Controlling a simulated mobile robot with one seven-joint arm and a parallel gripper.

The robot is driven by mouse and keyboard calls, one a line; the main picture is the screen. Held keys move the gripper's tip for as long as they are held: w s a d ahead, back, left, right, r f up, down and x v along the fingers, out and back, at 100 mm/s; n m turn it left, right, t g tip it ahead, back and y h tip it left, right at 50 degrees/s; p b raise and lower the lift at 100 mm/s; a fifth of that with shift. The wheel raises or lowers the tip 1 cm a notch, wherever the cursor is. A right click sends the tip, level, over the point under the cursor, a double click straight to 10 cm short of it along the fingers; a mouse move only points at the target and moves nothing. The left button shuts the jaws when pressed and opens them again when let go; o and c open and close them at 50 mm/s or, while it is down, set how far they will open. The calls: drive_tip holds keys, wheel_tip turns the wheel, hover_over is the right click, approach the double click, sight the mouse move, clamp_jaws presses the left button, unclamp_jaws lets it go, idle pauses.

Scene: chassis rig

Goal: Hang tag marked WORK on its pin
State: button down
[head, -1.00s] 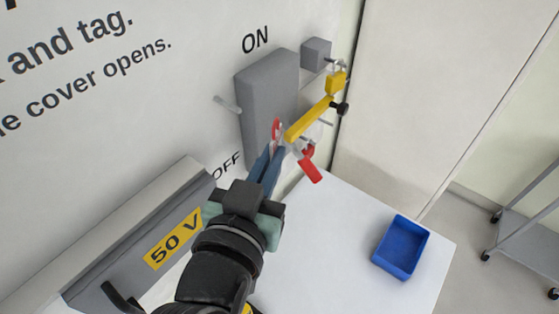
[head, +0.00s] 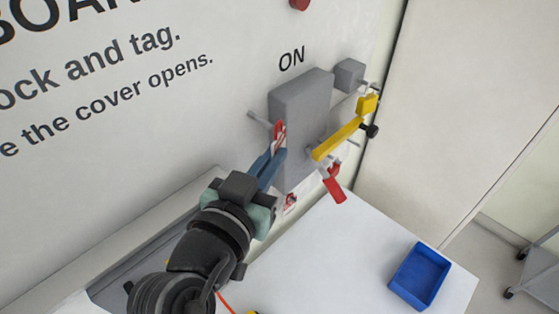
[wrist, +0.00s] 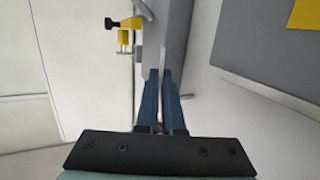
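My gripper (head: 275,155) is in front of the lower left of the grey switch box (head: 297,105). Its blue fingers are shut on a small red-and-white tag (head: 279,131), which stands out past the fingertips; its lettering is too small to read. In the wrist view the fingers are almost together, and the tag is hardly visible. A thin grey pin (head: 256,117) sticks out at the box's left side, up and left of the held tag and apart from it. Another red-and-white label or tag (head: 291,202) shows below the box.
A red piece (head: 334,184) hangs below. A blue tray (head: 420,275) stands on the white table (head: 345,245), which is otherwise mostly clear.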

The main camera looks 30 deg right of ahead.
drive_tip(key=shift+s+d+r+p, duration=0.15)
drive_tip(key=shift+s+d, duration=0.2)
drive_tip(key=shift+s, duration=0.55)
drive_tip(key=shift+s+d+p, duration=0.15)
drive_tip(key=shift+s+d, duration=0.15)
drive_tip(key=shift+s, duration=0.6)
drive_tip(key=shift+s+d+r+p, duration=0.15)
drive_tip(key=shift+s+d, duration=0.2)
drive_tip(key=shift+s, duration=0.55)
drive_tip(key=shift+f, duration=0.1)
idle(0.4)
wheel_tip(320, 180, down, 25)
drive_tip(key=s+a+m+g+h+b, duration=0.1)
drive_tip(key=a+g+b, duration=0.1)
drive_tip(key=b, duration=0.5)
drive_tip(key=w+a+f+b, duration=0.1)
drive_tip(key=w+a, duration=0.2)
drive_tip(key=w, duration=0.5)
drive_tip(key=shift+w+a+b, duration=0.15)
drive_tip(key=shift+w+b, duration=0.2)
